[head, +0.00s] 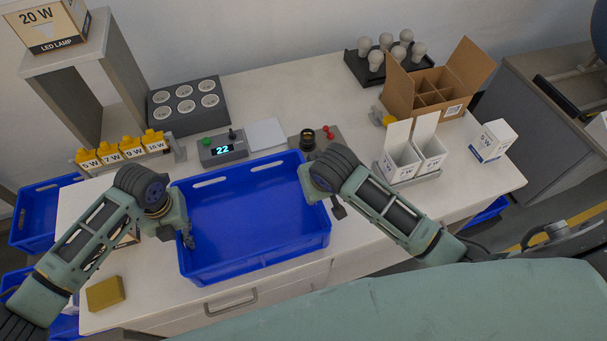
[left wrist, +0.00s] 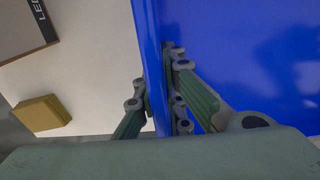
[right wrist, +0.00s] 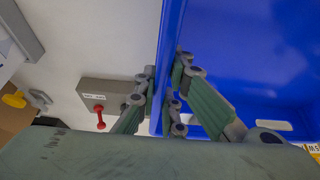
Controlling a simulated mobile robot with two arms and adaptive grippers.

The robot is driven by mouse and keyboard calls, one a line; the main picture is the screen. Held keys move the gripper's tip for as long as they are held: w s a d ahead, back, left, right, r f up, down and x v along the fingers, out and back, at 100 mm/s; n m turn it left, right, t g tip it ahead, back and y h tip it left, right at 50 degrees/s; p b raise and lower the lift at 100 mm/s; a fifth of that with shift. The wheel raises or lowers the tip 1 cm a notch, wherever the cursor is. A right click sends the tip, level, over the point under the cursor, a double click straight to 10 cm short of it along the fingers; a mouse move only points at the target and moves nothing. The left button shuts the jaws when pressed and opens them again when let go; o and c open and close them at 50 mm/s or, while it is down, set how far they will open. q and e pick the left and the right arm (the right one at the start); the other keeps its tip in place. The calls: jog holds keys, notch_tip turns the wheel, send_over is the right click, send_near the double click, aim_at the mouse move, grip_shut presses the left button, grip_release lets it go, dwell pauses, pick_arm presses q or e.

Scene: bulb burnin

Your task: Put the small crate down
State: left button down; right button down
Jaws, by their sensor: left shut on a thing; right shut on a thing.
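The small crate (head: 255,262) is an empty blue open box over the front middle of the white table. My left gripper (head: 186,238) is shut on its left wall; the left wrist view shows the fingers (left wrist: 160,105) on both sides of the wall (left wrist: 150,50). My right gripper (head: 318,190) is shut on its right wall; the right wrist view shows the fingers (right wrist: 165,100) on both sides of that wall (right wrist: 170,40). The crate looks about level. Whether its bottom touches the table cannot be told.
Behind the crate are a display box (head: 222,150), a white card (head: 266,135) and a tester with a red lever (head: 328,132). White cartons (head: 400,163) stand to the right. A yellow block (head: 105,293) lies at front left. Blue crates (head: 38,222) stand beyond the table's left edge.

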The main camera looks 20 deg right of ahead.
pick_arm(q)
jog(key=shift+a+f, duration=0.1)
jog(key=shift+f, duration=0.4)
pick_arm(e)
jog(key=shift+d+f, duration=0.1)
jog(key=shift+f, duration=0.4)
pick_arm(q)
jog(key=c, duration=1.8)
grip_release()
jog(key=shift+r, duration=0.15)
jog(key=shift+c, duration=0.2)
pick_arm(e)
jog(key=c, duration=1.8)
grip_release()
jog(key=shift+s+r, duration=0.1)
jog(key=shift+r, duration=0.05)
jog(key=shift+c, duration=0.2)
pick_arm(q)
notch_tip(320, 180, up, 12)
jog(key=shift+f, duration=0.15)
pick_arm(e)
jog(key=shift+r, duration=0.25)
jog(key=v, duration=1.1)
jog(key=shift+s+r, duration=0.2)
